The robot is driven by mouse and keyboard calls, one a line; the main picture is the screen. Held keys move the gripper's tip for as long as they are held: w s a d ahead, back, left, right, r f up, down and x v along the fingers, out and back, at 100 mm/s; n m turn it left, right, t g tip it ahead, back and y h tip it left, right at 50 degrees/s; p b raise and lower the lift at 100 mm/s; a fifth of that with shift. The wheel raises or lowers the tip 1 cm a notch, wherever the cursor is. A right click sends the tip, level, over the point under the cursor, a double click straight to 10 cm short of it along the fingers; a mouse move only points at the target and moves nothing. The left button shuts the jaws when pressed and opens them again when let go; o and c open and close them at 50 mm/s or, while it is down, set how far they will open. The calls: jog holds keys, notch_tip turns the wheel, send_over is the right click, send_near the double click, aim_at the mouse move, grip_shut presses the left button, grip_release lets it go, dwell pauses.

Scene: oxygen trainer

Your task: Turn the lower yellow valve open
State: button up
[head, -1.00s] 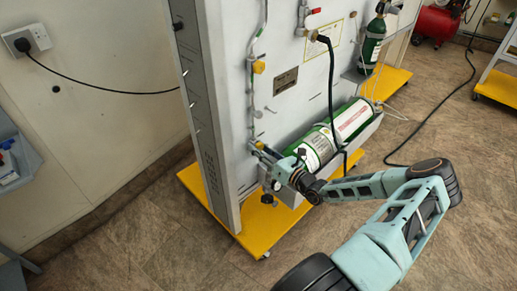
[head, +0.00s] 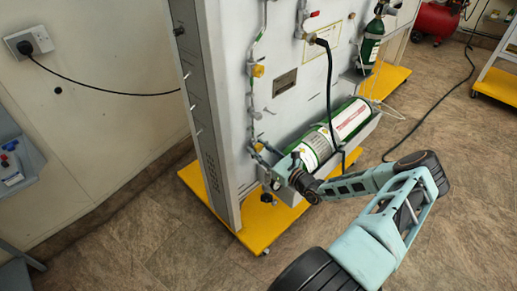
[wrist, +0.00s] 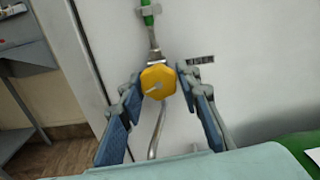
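The lower yellow valve (wrist: 158,80) is a yellow knob on a vertical pipe on the pale panel. In the wrist view it sits between the tips of my gripper (wrist: 160,92). The gripper is open, with blue-padded fingers to the left and right of the knob. A gap seems to show on each side; I cannot tell whether either finger touches it. In the head view the lower valve (head: 259,147) is small and partly hidden by my gripper (head: 267,163). The upper yellow valve (head: 258,70) is higher on the same pipe.
A green and white cylinder (head: 318,146) lies in a holder right of my gripper. A black hose (head: 330,95) hangs above it. The panel stands on a yellow base (head: 262,232). The floor in front is clear.

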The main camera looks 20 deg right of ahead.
jog(key=shift+o, duration=1.2)
jog(key=shift+s, duration=0.1)
jog(key=v, duration=1.1)
jog(key=shift+s+d, duration=0.15)
jog(key=shift+s, duration=0.25)
